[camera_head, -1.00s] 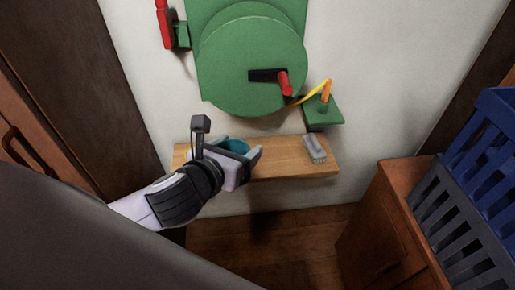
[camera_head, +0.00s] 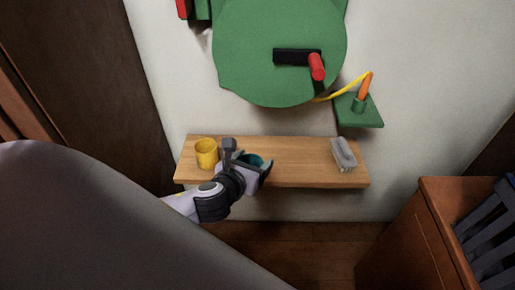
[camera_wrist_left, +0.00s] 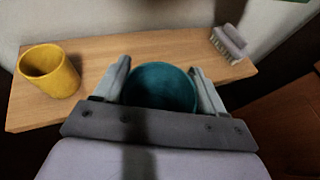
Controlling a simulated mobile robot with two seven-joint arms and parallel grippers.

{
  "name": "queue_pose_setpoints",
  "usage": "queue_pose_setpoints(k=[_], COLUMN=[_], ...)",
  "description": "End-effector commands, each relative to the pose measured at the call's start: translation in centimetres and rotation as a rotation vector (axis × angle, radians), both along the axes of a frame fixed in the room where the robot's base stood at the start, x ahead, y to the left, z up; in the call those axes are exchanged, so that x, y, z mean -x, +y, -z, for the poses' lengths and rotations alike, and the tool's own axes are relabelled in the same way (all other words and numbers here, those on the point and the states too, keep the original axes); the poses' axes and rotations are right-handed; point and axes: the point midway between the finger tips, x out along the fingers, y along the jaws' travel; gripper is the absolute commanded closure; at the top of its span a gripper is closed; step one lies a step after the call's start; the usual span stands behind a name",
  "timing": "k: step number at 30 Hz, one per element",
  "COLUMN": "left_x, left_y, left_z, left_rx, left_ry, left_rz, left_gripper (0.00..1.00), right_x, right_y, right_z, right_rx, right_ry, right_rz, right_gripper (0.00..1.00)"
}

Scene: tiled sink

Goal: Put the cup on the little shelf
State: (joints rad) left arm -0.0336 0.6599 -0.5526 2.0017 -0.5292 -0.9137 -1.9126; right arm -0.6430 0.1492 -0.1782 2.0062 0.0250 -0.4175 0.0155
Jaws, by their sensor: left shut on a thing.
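A teal cup (camera_wrist_left: 160,87) is between the two fingers of my left gripper (camera_head: 250,165), which is shut on it. The cup also shows in the head view (camera_head: 254,160), partly hidden by the gripper. The cup is at the wooden little shelf (camera_head: 300,150), over its front middle part; I cannot tell whether its base touches the board. The shelf also shows in the left wrist view (camera_wrist_left: 100,50). My right gripper is not in view.
A yellow cup (camera_head: 206,153) stands on the shelf's left end. A grey brush (camera_head: 343,154) lies near its right end. A green round board with a red handle (camera_head: 317,67) and a small green ledge (camera_head: 360,110) are above. A brown cabinet (camera_head: 440,220) stands at right.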

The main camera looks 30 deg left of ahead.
Motion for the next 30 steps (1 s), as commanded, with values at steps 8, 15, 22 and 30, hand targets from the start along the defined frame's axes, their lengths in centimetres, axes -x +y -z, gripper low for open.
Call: queue_pose_setpoints(k=[8,15,22,30], left_x=[-6.6,-10.8,-10.5,-10.4], left_y=[4.1,6.6,6.4,6.3], left_z=[-0.1,0.0,3.1,6.4], left_rx=[0.000,0.001,0.002,0.004], left_ry=[-0.003,-0.002,0.001,0.002], left_rz=[-0.004,-0.003,0.000,0.000], left_gripper=[0.74,0.74,0.74,0.74], right_x=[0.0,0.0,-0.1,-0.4], right_y=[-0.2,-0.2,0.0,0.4], right_z=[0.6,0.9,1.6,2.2], right_rx=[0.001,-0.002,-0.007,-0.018], right_ry=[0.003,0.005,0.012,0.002], right_rz=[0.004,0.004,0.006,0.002], right_gripper=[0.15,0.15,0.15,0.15])
